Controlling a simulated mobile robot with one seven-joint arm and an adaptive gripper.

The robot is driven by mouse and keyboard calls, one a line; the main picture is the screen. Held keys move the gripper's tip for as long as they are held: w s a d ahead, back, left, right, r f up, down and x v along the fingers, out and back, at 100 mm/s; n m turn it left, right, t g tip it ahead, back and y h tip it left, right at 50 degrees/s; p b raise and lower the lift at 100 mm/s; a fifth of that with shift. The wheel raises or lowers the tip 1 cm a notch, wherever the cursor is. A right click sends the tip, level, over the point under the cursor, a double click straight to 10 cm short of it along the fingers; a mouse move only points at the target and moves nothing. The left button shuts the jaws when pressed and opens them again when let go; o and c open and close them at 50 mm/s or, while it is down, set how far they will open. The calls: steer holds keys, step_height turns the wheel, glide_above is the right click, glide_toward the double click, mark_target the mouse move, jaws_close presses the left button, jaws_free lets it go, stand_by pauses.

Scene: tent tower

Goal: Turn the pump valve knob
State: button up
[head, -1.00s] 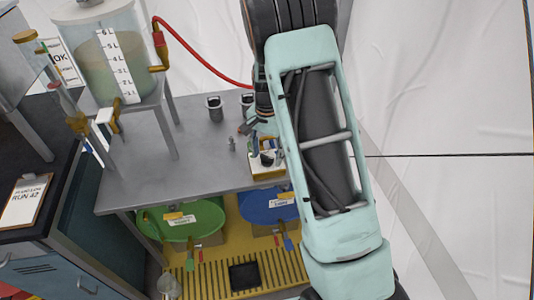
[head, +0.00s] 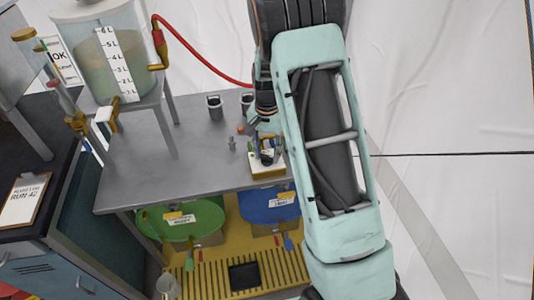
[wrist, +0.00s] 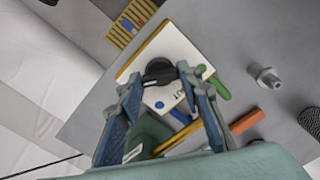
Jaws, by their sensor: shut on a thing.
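The pump valve knob (wrist: 158,71) is round and black, on a white panel (wrist: 172,50) with yellow edges and a blue dot, in the wrist view. My gripper (wrist: 156,77) has its two blue fingers on either side of the knob, with the fingertips closed on it. In the head view my gripper (head: 266,146) is over the white box (head: 268,170) at the table's front edge, and my arm hides part of it. The fingers cover some of the knob's sides, and its exact turn angle is hard to read.
The grey table (head: 165,140) carries small dark cups (head: 214,107) and a small grey fitting (head: 231,144). A liquid tank (head: 105,60) with a red hose (head: 195,55) stands at the back left. Green (head: 180,218) and blue (head: 268,204) tubs sit below the table.

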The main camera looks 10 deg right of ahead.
mark_target(267, 156)
steer(key=n+b, duration=0.1)
steer(key=n, duration=0.4)
steer(key=shift+n, duration=2.4)
steer(key=o, duration=1.2)
steer(key=shift+c, duration=0.2)
step_height(267, 156, up, 12)
